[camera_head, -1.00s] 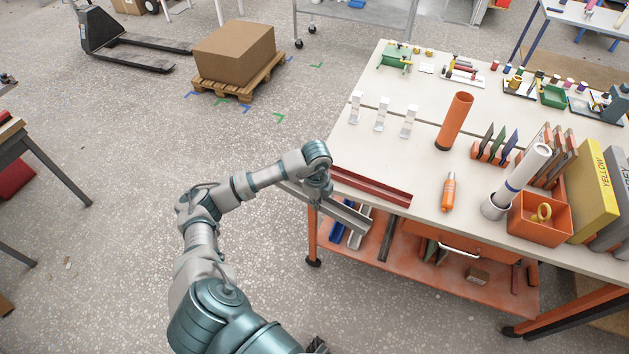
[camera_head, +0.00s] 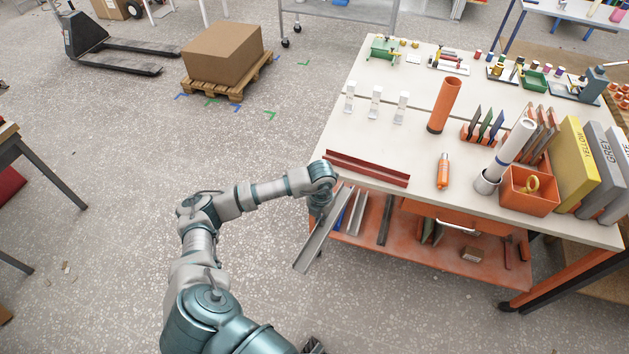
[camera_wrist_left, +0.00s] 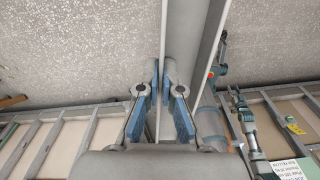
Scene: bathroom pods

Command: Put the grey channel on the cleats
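My left gripper (camera_head: 320,207) is at the table's front left corner. It is shut on the grey channel (camera_head: 316,244), a long metal U-profile. The channel slants down toward the lower left, held in the air beyond the table edge. In the left wrist view my left gripper (camera_wrist_left: 164,88) has its blue-padded fingers closed on a wall of the grey channel (camera_wrist_left: 190,50). The cleats look to be the three small white clips (camera_head: 375,103) standing in a row on the tabletop, apart from the channel. My right gripper cannot be made out clearly; a dark part shows at the bottom edge.
A dark red channel (camera_head: 367,168) lies along the table's (camera_head: 415,145) front left edge. The lower orange shelf (camera_head: 425,255) holds more profiles. Tabletop around the clips is clear.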

